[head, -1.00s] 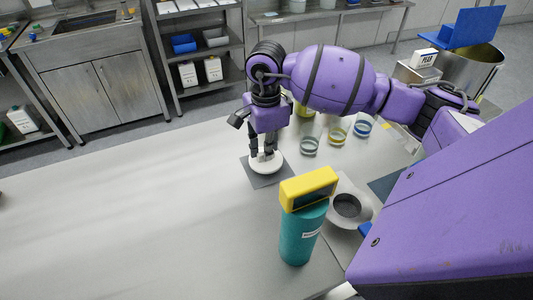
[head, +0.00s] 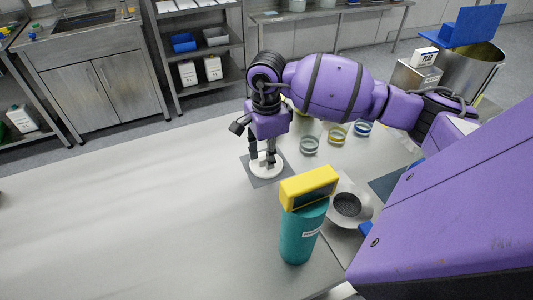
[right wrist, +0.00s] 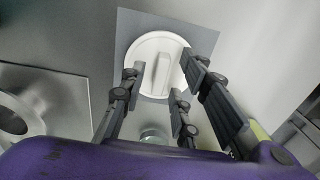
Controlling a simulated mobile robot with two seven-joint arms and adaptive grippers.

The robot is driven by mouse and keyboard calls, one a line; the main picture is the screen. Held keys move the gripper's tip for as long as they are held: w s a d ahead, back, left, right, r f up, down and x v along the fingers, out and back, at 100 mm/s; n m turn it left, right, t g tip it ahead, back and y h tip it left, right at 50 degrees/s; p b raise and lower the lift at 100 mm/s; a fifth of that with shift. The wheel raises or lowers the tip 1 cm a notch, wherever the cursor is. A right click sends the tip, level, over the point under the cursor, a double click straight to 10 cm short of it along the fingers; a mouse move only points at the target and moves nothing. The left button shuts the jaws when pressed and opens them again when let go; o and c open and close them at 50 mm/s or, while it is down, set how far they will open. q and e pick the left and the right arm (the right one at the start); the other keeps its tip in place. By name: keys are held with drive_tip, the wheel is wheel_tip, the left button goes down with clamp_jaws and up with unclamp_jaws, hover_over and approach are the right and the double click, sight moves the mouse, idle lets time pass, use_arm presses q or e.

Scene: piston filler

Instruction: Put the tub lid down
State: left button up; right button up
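The white round tub lid (head: 266,171) lies flat on a grey square mat (head: 286,178) on the table. In the right wrist view the lid (right wrist: 150,48) shows a raised bar handle across its middle. My right gripper (head: 263,152) points down over the lid. In the right wrist view its fingers (right wrist: 160,72) stand apart on either side of the handle, with a visible gap to it. It is open and holds nothing. My left gripper is not in view.
A teal cylinder (head: 302,235) with a yellow block (head: 308,187) on top stands in front of the mat. A metal funnel-like part (head: 347,205) is to its right. Several glass jars (head: 309,146) with coloured bands stand right of the gripper. The table's left side is clear.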

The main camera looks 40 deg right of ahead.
wheel_tip(320, 180, up, 12)
drive_tip(key=shift+r, duration=0.15)
idle(0.3)
idle(0.4)
